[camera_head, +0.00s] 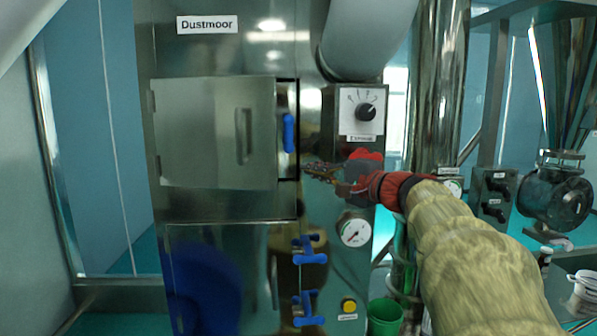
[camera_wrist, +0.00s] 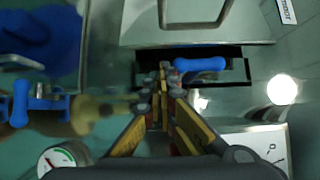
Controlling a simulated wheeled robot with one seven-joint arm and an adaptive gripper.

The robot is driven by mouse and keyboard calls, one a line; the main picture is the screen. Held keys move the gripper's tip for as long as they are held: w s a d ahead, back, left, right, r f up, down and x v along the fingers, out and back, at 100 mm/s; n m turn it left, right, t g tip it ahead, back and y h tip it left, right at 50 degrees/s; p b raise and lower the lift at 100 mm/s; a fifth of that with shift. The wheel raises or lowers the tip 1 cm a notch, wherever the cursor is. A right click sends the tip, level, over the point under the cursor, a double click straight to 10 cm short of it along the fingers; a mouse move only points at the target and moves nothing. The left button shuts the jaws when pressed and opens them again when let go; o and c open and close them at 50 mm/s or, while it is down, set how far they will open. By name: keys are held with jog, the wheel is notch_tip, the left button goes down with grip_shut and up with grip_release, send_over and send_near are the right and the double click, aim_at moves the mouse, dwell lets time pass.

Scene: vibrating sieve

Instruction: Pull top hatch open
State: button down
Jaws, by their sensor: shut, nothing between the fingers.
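The top hatch (camera_head: 205,135) is a flat steel door with a vertical bar handle (camera_head: 243,136) on the upper front of the cabinet. A dark gap shows along its right edge, so it looks slightly ajar. A blue latch handle (camera_head: 288,132) stands beside that edge. My gripper (camera_head: 310,172) is shut and empty, to the lower right of the latch. In the wrist view the hatch (camera_wrist: 250,28) and its handle (camera_wrist: 195,24) are at the top. The gripper fingertips (camera_wrist: 165,78) lie over the dark gap beside the blue latch (camera_wrist: 200,65); contact cannot be told.
A lower door with blue latches (camera_head: 309,250) is below. Right of the hatch are a control box with a knob (camera_head: 365,112) and a pressure gauge (camera_head: 354,229). A thick pipe (camera_head: 370,40) hangs above. A green bucket (camera_head: 384,316) stands low at the right.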

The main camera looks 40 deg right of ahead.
jog(key=w+p, duration=0.1)
jog(key=w, duration=0.8)
jog(key=shift+w+a, duration=0.1)
jog(key=shift+a, duration=0.05)
jog(key=shift+s+a+f, duration=0.1)
jog(key=shift+s+a, duration=0.3)
jog(key=shift+a, duration=0.1)
dwell(0.4)
